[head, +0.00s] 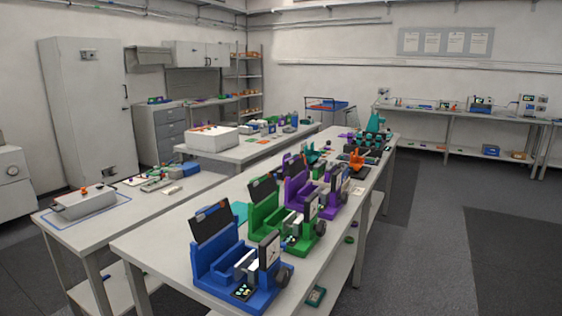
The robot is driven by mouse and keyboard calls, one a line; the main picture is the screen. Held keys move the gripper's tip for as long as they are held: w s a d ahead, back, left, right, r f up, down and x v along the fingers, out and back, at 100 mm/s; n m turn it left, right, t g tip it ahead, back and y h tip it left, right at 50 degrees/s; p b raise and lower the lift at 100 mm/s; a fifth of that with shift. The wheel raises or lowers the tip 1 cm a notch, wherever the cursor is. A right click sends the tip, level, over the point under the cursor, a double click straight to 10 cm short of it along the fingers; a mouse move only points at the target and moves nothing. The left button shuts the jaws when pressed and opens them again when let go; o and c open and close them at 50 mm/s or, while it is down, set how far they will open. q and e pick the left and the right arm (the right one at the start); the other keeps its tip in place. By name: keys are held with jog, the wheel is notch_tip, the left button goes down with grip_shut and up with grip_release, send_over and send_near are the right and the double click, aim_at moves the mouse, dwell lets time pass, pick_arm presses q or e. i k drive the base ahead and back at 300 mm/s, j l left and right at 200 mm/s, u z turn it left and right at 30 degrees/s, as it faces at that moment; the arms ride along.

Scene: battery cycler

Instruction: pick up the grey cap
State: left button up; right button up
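I cannot make out a grey cap for certain in the head view. A blue battery cycler (215,262) stands at the near end of the long white bench, with a dark tilted lid and a dark grey round part (284,276) on its right side. Behind it stand a green cycler (263,220) and a purple cycler (297,192), of similar shape. Small parts on the benches are too small to identify. Neither of my grippers shows in the view.
The long white bench (143,246) runs away from me, with more devices at its far end. A second bench (70,228) at left carries a grey box (84,204). A grey cabinet (88,115) stands behind. The floor at right (430,250) is clear.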

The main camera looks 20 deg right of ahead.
aim_at(321, 163)
jog(key=i+l+u, duration=0.1)
jog(key=l, duration=0.2)
jog(key=i+l+u, duration=0.25)
jog(key=i+l, duration=0.15)
jog(key=l, duration=0.3)
jog(key=i+l+u, duration=0.15)
jog(key=l, duration=0.2)
jog(key=l+u, duration=0.1)
jog(key=l, duration=0.25)
jog(key=i+l+u, duration=0.1)
jog(key=l, duration=0.3)
jog(key=i, duration=0.1)
